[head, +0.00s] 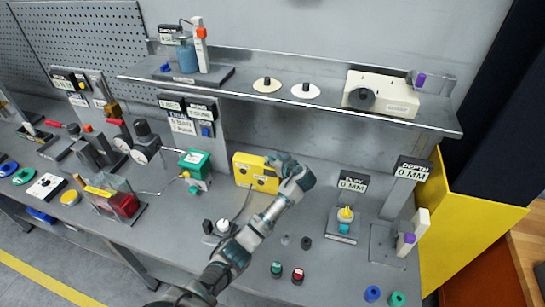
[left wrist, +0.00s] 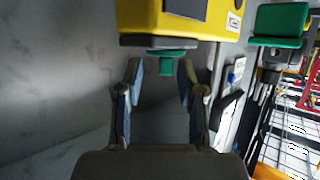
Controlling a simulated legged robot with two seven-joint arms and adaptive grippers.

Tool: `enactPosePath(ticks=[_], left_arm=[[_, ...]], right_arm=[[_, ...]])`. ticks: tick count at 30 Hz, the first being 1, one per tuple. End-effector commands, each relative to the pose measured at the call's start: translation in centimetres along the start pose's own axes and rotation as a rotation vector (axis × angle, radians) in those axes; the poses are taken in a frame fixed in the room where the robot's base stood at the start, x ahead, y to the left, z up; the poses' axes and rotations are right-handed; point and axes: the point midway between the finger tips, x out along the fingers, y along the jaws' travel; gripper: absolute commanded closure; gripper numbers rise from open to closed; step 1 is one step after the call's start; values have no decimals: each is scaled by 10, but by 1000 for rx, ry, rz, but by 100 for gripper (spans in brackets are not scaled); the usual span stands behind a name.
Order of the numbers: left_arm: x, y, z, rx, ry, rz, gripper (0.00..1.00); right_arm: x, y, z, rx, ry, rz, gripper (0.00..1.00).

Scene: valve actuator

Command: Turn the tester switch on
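A yellow box (head: 250,172), which looks like the tester, stands on the bench below the shelf. In the left wrist view the yellow box (left wrist: 195,24) fills the top, with a dark strip along its near side. A green switch knob (left wrist: 166,62) sticks out from that side. My left gripper (head: 275,162) is at the right end of the box in the head view. In the left wrist view my left gripper (left wrist: 160,72) is open, its two fingers on either side of the knob's line, with visible gaps. The knob is hidden in the head view. My right gripper is not in view.
A green box (head: 195,165) stands left of the yellow box. A metal shelf (head: 240,87) runs above. A small stand with a yellow and teal knob (head: 345,220) is to the right. Several small knobs and buttons sit along the bench front.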

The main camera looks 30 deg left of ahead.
Motion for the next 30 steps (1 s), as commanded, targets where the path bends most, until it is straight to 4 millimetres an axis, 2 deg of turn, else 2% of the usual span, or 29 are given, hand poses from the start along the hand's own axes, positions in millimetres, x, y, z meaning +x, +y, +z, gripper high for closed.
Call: enactPosePath(ticks=[4, 12, 17, 30], left_arm=[[12, -2, 0, -2, -2, -2, 61], [15, -3, 0, -3, -3, -1, 61], [13, -2, 0, -2, -2, -2, 100], [9, -2, 0, 13, -3, 36, 100]], right_arm=[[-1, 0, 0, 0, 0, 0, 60], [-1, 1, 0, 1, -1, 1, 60], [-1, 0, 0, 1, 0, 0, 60], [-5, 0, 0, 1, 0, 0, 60]])
